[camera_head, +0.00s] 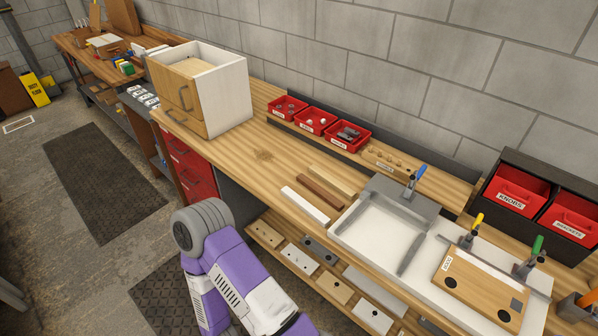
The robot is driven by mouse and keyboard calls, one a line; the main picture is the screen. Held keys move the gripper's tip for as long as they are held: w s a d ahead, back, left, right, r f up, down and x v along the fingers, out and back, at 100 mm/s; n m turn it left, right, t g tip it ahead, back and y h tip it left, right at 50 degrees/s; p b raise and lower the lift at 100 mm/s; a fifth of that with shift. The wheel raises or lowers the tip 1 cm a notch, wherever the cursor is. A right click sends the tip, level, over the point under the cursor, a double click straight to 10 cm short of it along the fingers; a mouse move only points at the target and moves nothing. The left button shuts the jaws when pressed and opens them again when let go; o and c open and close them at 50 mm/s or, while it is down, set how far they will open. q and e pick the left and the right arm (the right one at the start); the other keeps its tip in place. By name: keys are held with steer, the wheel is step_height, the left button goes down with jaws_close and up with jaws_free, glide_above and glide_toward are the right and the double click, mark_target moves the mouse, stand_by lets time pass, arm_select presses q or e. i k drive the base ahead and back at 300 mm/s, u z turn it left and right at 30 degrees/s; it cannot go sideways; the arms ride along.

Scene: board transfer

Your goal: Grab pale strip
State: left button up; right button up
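Three strips lie side by side on the wooden workbench (262,155), left of the white tray. The nearest is a white strip (305,206), the palest of them. Behind it lies a dark brown strip (320,191), and behind that a light wood strip (333,180). The strips look flat and slightly apart, with nothing on them. My purple and white arm rises from the bottom edge, in front of the bench and below the strips. Its gripper is outside the picture, and my other gripper does not show.
A white tray (345,238) with a grey bar stands right of the strips. Farther right, clamps hold a wooden board (465,281). Red bins (316,121) line the back ledge. A drawer cabinet (225,92) stands left. Bare bench lies between cabinet and strips.

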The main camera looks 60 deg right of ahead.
mark_target(331, 181)
steer(key=i, duration=2.25)
steer(key=z, duration=3)
